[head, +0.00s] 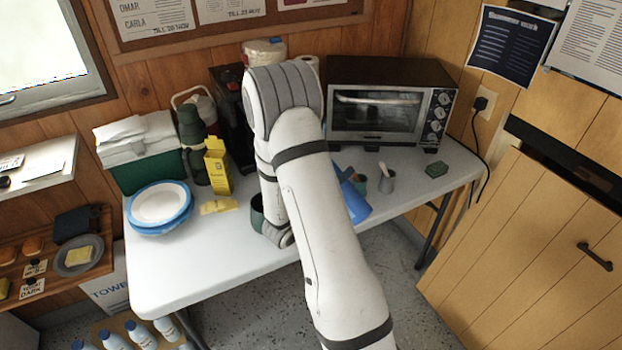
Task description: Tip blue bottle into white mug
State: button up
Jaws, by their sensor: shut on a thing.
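A blue object (355,201), possibly the blue bottle, shows at the right edge of my arm, over the table. It looks tilted, and my arm covers much of it, so I cannot tell its full shape or what touches it. My gripper is hidden behind my own arm, whose wrist bends down near the middle of the table. I cannot make out a white mug in this view.
The front left is clear.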

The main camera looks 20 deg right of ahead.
notch_tip(320, 180, down, 3)
jog(key=shift+r+n, duration=0.2)
jog(key=shift+n, duration=0.5)
jog(key=shift+s+d+r+n+t+p, duration=0.1)
jog(key=shift+r+n+t+p, duration=0.2)
jog(key=shift+r+n+p, duration=0.7)
jog(key=shift+s+f+p, duration=0.1)
jog(key=shift+f+p, duration=0.05)
jog(key=shift+p, duration=0.25)
jog(key=shift+f, duration=0.15)
jog(key=shift+n, duration=0.4)
jog(key=shift+n+p, duration=0.35)
jog(key=shift+n, duration=0.25)
dwell(0.3)
